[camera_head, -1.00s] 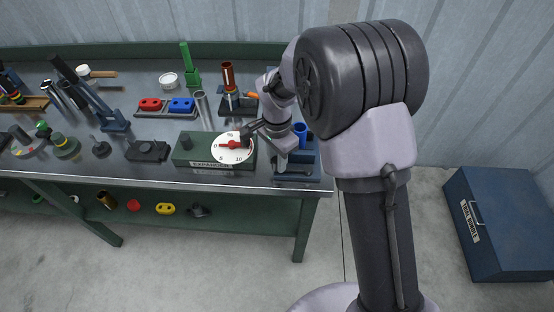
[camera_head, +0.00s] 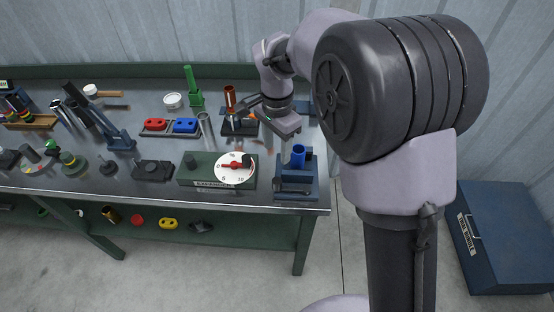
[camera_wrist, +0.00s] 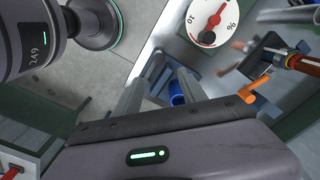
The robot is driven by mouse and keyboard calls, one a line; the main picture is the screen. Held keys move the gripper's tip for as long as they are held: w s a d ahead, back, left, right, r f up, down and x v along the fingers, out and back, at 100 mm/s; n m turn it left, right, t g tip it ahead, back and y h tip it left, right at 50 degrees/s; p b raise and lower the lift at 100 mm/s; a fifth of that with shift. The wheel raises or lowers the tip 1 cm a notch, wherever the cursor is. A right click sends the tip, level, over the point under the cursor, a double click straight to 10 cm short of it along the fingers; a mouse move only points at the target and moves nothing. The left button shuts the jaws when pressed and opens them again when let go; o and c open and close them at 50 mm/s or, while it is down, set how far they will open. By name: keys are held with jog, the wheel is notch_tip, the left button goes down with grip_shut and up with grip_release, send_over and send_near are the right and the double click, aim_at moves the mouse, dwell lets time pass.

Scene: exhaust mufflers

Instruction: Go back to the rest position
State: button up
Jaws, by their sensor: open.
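My gripper (camera_head: 252,107) is open and empty above the bench, behind the dial box, near the copper-coloured tube. In the wrist view its two grey fingers (camera_wrist: 160,85) stand apart with nothing held between them. The arm is bent, its upper links raised at the right of the head view. The green dial box (camera_head: 200,170) with a white dial (camera_head: 234,170) and red pointer sits at the bench's front edge, clear of the gripper. The dial also shows at the top of the wrist view (camera_wrist: 207,14).
A blue fixture (camera_head: 297,184) holding a blue cylinder (camera_head: 298,157) stands right of the dial box. The copper tube (camera_head: 230,98) stands on a black base close to my gripper. A blue case (camera_head: 510,235) sits on the floor at right. Corrugated wall rises behind the bench.

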jog(key=shift+r, duration=1.35)
jog(key=s+d+r+n+t+y+b, duration=0.1)
jog(key=s+d+r+n+t+b, duration=0.15)
jog(key=s+d+r, duration=0.6)
jog(key=s+d+f+n+t+b, duration=0.1)
jog(key=s+f, duration=0.1)
jog(key=s, duration=0.5)
jog(key=s+d+f+n+t+y+b, duration=0.1)
jog(key=s+d+f+t+b, duration=0.1)
jog(key=s, duration=0.6)
jog(key=shift+n+b, duration=0.3)
jog(key=shift+n, duration=0.05)
